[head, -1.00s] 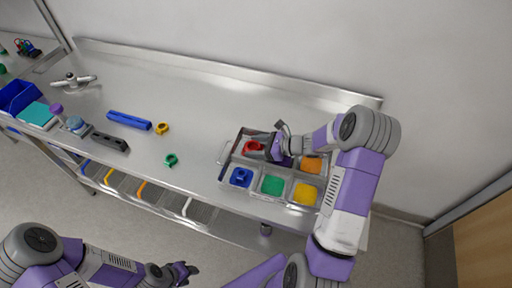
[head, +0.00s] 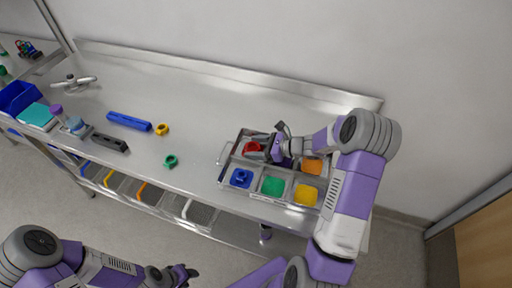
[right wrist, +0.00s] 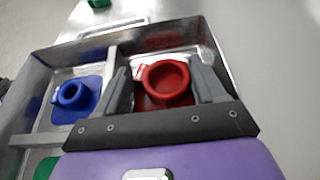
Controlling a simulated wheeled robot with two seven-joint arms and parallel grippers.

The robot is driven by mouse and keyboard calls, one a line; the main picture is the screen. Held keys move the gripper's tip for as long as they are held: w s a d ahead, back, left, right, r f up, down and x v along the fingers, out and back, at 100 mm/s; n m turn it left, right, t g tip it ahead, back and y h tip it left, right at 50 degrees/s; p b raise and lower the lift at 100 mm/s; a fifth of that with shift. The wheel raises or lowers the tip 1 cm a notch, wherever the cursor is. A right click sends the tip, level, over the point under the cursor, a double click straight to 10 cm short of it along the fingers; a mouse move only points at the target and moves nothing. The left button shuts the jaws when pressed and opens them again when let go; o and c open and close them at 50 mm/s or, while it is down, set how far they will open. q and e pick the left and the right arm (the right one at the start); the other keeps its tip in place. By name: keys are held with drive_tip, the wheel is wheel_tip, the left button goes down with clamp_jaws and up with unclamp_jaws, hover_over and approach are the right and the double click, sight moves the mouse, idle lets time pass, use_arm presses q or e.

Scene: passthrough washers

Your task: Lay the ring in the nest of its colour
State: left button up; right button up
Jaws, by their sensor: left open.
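A red ring (right wrist: 165,80) is at the red nest (right wrist: 163,104) in the tray's back left compartment; it also shows in the head view (head: 252,147). My right gripper (head: 264,148) reaches down into that compartment. In the right wrist view my right gripper's fingers (right wrist: 163,86) stand close on both sides of the red ring; whether they press on it I cannot tell. A blue ring (right wrist: 73,94) lies in the blue nest beside it. My left gripper (head: 185,275) is open and empty, low in the head view, away from the bench.
The tray (head: 222,174) also has green (head: 273,185), yellow (head: 306,194) and orange (head: 312,166) nests. A green ring (head: 170,161), a yellow ring (head: 162,129) and a blue bar (head: 128,121) lie on the bench to the left. The bench between is clear.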

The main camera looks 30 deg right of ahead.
drive_tip(key=shift+s+f, duration=0.35)
drive_tip(key=shift+f, duration=0.35)
drive_tip(key=shift+r+p, duration=0.25)
drive_tip(key=shift+p, duration=0.1)
drive_tip(key=v, duration=0.4)
drive_tip(key=p+v, duration=0.1)
drive_tip(key=v, duration=0.3)
drive_tip(key=r+p+v, duration=0.1)
drive_tip(key=v, duration=0.3)
drive_tip(key=shift+w+r, duration=0.1)
drive_tip(key=shift+w, duration=0.15)
